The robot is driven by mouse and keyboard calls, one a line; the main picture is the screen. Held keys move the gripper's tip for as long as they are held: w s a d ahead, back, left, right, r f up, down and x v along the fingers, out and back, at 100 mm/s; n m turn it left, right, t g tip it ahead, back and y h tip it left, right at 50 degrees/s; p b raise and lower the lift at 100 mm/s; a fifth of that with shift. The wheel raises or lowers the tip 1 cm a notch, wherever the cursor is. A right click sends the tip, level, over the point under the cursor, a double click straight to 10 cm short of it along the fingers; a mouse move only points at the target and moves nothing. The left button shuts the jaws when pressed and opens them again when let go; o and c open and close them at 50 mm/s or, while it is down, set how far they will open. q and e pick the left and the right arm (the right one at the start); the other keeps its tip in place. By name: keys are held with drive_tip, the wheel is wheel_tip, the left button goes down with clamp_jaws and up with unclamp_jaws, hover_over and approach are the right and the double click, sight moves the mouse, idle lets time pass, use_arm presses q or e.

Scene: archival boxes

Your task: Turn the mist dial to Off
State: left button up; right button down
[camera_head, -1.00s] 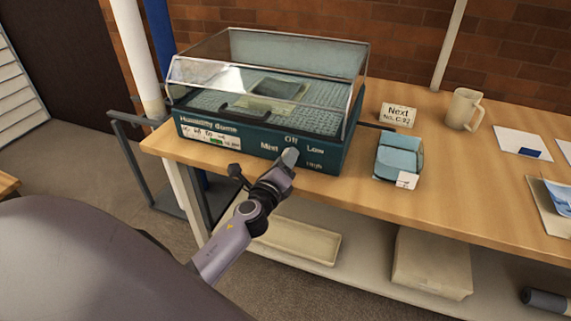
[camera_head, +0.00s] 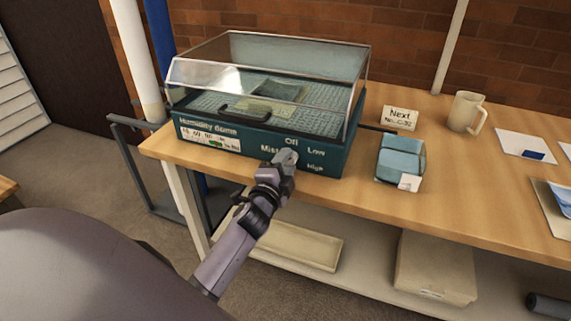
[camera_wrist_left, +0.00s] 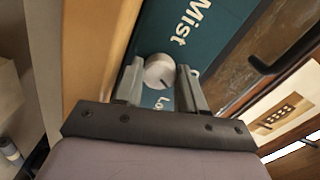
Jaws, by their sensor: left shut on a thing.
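The teal humidity dome (camera_head: 240,150) with a clear lid stands on the wooden table. Its front panel reads Mist, Off, Low and High. My left gripper (camera_head: 285,160) is at the panel, just below the word Off, and mostly hides the dial in the head view. In the left wrist view the round pale mist dial (camera_wrist_left: 159,70) sits between the two fingers of my left gripper (camera_wrist_left: 160,85), which is shut on it. A small dark mark shows on the dial's lower edge, towards the letters "Lo". My right gripper is out of view.
To the right of the dome are a blue tray (camera_head: 400,158), a "Next" card (camera_head: 399,118), a mug (camera_head: 466,111) and papers (camera_head: 525,145). The table's front edge runs just below the dome. Boxes (camera_head: 435,267) stand on the lower shelf.

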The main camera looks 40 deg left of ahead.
use_arm(q)
drive_tip(key=n, duration=0.5)
drive_tip(key=shift+f+n+p, duration=0.1)
drive_tip(key=shift+n+p, duration=0.2)
drive_tip(key=shift+p, duration=0.05)
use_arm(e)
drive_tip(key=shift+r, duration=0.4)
use_arm(q)
drive_tip(key=o, duration=1.1)
drive_tip(key=shift+s+d, duration=0.1)
drive_tip(key=shift+s, duration=0.05)
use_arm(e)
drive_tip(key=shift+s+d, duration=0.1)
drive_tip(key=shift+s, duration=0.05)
